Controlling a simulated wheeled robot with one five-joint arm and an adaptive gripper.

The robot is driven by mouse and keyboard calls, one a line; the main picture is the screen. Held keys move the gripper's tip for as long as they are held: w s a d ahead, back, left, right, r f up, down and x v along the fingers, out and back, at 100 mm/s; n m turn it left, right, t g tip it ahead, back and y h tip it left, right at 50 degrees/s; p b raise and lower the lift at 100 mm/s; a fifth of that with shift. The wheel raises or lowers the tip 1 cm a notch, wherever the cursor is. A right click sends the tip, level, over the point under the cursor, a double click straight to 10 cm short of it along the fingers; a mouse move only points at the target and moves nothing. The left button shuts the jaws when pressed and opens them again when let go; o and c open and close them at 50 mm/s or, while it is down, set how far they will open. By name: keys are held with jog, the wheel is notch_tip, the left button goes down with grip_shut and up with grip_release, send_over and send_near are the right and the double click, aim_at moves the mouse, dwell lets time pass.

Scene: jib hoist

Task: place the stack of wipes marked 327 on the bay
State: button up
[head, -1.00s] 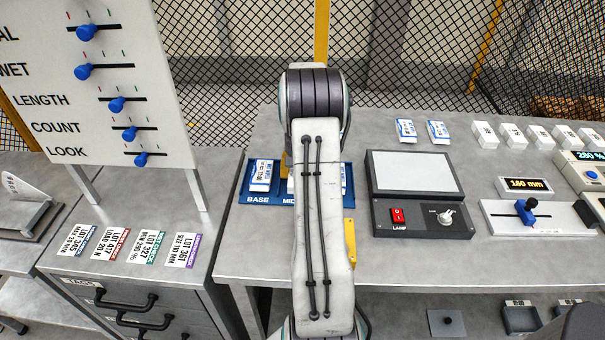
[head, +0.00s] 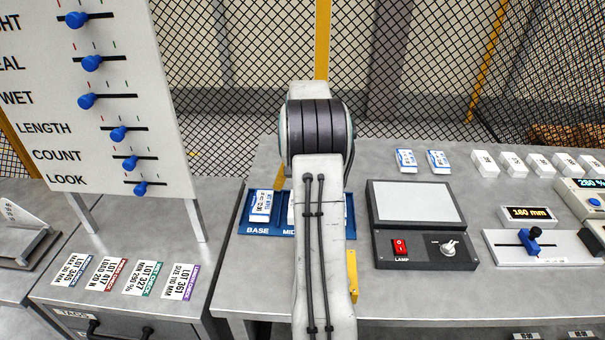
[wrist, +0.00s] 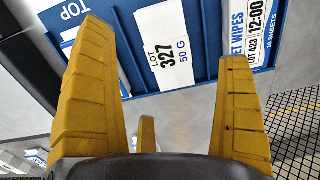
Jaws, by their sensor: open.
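In the head view my arm hides the middle and right of the blue tray (head: 268,226), marked BASE and MID. No place labelled as a bay shows clearly.
A wipes pack marked LOT 423 (wrist: 256,30) sits close beside my right finger. A lamp box (head: 420,245), small white packs (head: 438,162) and a 160 mm slider gauge (head: 530,240) stand right on the bench. A slider board (head: 105,110) rises at left, above lot tags (head: 144,278).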

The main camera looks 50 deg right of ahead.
notch_tip(320, 180, up, 6)
jog(key=s+a+r+n+t, duration=0.1)
jog(key=a+r+n, duration=0.2)
jog(key=a, duration=0.7)
jog(key=s+a+r+n+t, duration=0.1)
jog(key=s+a+r+n, duration=0.15)
jog(key=a, duration=0.75)
jog(key=s+a+f+n, duration=0.2)
jog(key=s+a, duration=0.4)
jog(key=s+a+f+n+t, duration=0.1)
jog(key=s+a+f+n, duration=0.1)
jog(key=s+a, duration=0.4)
jog(key=shift+s+a+f+n+t+b, duration=0.35)
jog(key=shift+a+f, duration=0.2)
jog(key=shift+a, duration=0.2)
